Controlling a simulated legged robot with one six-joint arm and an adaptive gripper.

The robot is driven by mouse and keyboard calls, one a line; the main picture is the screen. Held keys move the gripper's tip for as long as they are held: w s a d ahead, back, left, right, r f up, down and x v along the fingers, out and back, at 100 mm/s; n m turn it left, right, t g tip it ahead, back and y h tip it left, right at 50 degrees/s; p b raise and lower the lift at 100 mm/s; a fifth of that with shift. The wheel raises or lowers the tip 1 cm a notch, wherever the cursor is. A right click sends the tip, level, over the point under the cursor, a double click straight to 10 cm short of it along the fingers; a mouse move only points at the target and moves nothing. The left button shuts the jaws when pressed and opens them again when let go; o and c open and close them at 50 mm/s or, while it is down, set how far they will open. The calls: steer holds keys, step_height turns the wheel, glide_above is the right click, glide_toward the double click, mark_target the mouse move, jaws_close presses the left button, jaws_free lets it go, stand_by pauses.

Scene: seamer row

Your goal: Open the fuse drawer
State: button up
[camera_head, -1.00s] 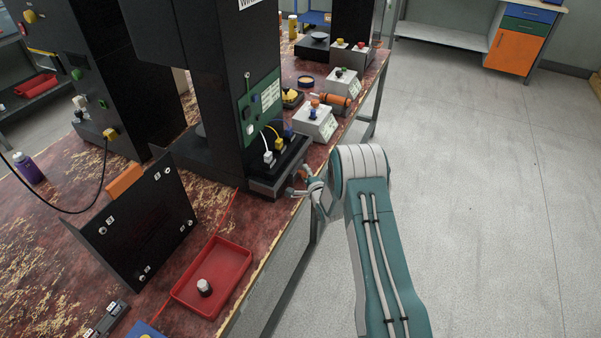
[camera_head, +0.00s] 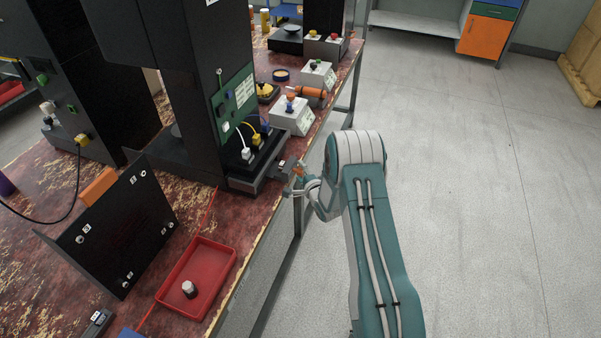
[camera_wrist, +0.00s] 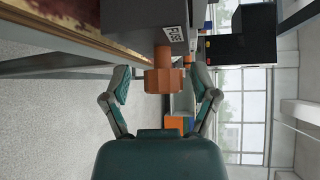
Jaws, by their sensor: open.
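The fuse drawer (camera_head: 276,169) is a small dark grey box low on the front of the black machine's base. It appears to stand out from the base towards the right, by an amount I cannot measure. In the wrist view its grey front (camera_wrist: 150,32) carries a "FUSE" label, with an orange knob (camera_wrist: 164,72) sticking out. My gripper (camera_wrist: 162,90) is open, with one finger on each side of the knob and a gap to both. In the head view my gripper (camera_head: 301,182) is at the drawer's front end, partly hiding the knob.
The black machine (camera_head: 165,80) stands on a worn red bench (camera_head: 225,222). A red tray (camera_head: 215,255) and a tilted black panel (camera_head: 115,230) lie nearer. Grey boxes with knobs (camera_head: 292,117) stand behind the drawer. The floor right of the bench is clear.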

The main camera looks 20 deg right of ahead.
steer(key=shift+s, duration=0.1)
steer(key=v, duration=1.1)
steer(key=shift+s, duration=0.4)
steer(key=shift+r, duration=0.1)
